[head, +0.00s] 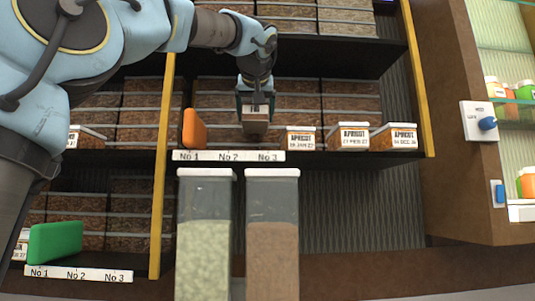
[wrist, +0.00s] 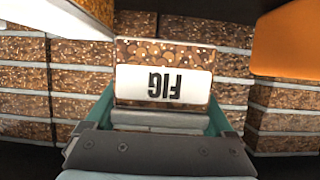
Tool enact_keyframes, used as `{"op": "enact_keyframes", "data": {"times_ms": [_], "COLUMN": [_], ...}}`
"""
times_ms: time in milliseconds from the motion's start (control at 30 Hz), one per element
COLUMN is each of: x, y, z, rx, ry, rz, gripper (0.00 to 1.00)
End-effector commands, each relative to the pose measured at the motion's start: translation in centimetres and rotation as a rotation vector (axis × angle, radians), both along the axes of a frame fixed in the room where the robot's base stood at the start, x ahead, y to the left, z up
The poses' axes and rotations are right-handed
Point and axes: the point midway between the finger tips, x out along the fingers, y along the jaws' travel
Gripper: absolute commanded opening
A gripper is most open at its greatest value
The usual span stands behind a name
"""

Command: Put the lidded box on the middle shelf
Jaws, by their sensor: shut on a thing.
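My gripper (head: 255,98) is shut on a small brown lidded box (head: 255,122) at the middle shelf (head: 228,156). In the wrist view the box (wrist: 165,50) sits between the teal fingers of my gripper (wrist: 165,112), its white "FIG" label upside down. In the head view it is right of an orange block (head: 194,129) and left of an "APRICOT" box (head: 298,138). I cannot tell whether its underside touches the shelf.
Two more apricot boxes (head: 352,136) (head: 394,136) stand farther right on that shelf. Two tall white-lidded containers (head: 204,230) (head: 272,230) stand in front, below it. A yellow post (head: 162,190) is at left.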

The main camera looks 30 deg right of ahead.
Motion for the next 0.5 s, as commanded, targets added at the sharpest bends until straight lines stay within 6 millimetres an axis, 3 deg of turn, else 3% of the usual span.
{"op": "enact_keyframes", "data": {"times_ms": [100, 500], "x": [0.1, 0.0], "y": [0.2, 0.1], "z": [-2.3, -6.5], "rx": [0.003, 0.002], "ry": [-0.001, -0.001], "rz": [0.004, 0.002], "gripper": [0.13, 0.13]}}
